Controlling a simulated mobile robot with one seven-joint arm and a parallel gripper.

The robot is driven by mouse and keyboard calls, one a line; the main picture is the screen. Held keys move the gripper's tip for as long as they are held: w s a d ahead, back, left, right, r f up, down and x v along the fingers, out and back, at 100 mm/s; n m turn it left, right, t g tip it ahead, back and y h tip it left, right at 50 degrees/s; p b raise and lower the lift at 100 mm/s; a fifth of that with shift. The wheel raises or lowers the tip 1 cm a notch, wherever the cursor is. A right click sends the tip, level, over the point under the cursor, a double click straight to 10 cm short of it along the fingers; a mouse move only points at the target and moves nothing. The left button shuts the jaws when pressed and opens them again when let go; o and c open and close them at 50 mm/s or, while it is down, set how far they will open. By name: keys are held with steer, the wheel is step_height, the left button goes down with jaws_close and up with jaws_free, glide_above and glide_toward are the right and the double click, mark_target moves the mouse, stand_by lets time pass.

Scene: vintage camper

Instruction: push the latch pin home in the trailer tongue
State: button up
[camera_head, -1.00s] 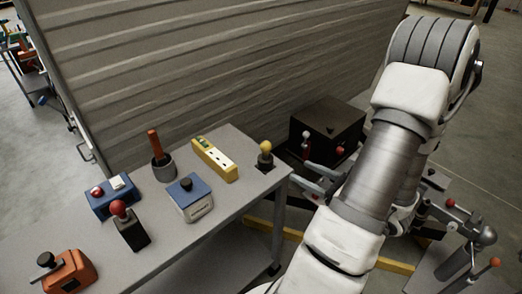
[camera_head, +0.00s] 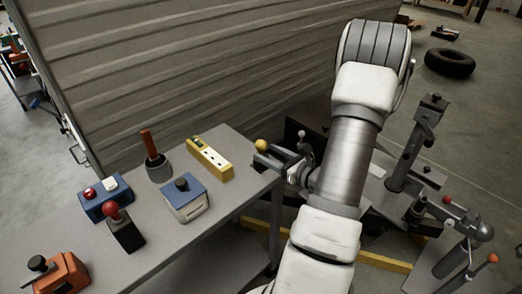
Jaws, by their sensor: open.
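The grey metal trailer tongue hardware (camera_head: 405,170) stands right of my arm, with an upright post and crank-like parts. A red knob (camera_head: 447,199) and an orange-red knob (camera_head: 492,258) show on the metal parts at lower right. I cannot tell which of these parts is the latch pin. My gripper (camera_head: 262,164) is open at the far right corner of the bench. Its fingers point left, close by a yellow ball knob (camera_head: 262,146). The fingers hide the knob's base, and I cannot tell whether they touch it.
The grey bench (camera_head: 215,250) carries a yellow power strip (camera_head: 210,158), a blue-topped box (camera_head: 184,198), a red-knobbed lever (camera_head: 113,212), an orange device (camera_head: 62,275) and other items. A corrugated wall (camera_head: 190,70) rises behind. A tyre (camera_head: 450,62) lies on open floor at back right.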

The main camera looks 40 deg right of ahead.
mark_target(263, 152)
steer(key=shift+w+a+f, duration=0.1)
steer(key=shift+w+f, duration=0.1)
steer(key=shift+w, duration=0.45)
steer(key=shift+w+a+f, duration=0.1)
steer(key=shift+w+f, duration=0.1)
steer(key=shift+w, duration=0.4)
steer(key=shift+w+f, duration=0.2)
steer(key=shift+w, duration=0.45)
jaws_close()
